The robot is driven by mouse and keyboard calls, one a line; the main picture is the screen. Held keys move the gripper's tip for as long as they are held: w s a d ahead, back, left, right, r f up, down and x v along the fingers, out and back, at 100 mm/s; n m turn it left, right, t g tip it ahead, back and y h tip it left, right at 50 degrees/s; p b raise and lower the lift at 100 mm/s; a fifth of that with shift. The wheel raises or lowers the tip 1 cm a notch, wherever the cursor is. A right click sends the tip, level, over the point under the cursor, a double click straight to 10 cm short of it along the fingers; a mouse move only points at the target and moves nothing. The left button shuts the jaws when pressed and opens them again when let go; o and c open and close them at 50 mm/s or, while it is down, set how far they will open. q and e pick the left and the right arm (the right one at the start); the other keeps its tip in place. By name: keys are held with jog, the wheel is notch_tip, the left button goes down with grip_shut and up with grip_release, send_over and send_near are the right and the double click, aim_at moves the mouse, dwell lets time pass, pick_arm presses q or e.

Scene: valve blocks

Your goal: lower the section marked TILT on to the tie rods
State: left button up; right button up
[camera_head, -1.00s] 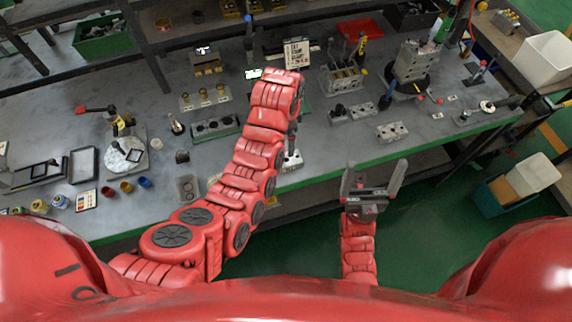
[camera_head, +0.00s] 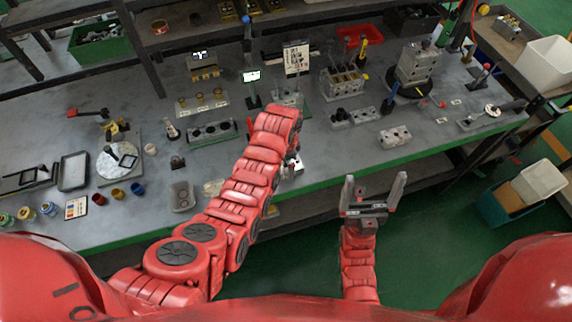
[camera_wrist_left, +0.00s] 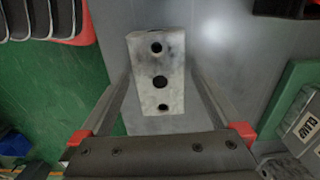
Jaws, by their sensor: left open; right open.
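A pale metal block with three holes in a row (camera_wrist_left: 158,80) lies between the two fingers of my left gripper (camera_wrist_left: 158,95) in the left wrist view, with gaps at its sides. No TILT mark can be read on it. In the head view a small pale block (camera_head: 297,166) shows near the bench's front edge beside my left wrist; the left fingers are mostly hidden by the arm. My left gripper is open. My right gripper (camera_head: 373,192) is open and empty, in front of the bench over the green floor. I cannot make out which parts are the tie rods.
A multi-bore block (camera_head: 343,84), a low block (camera_head: 395,136) and a tall block on a round black base (camera_head: 415,66) stand on the bench right of my left arm. A lettered sign (camera_head: 296,58) stands behind.

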pick_arm(q)
jog(key=shift+f, duration=0.4)
grip_shut()
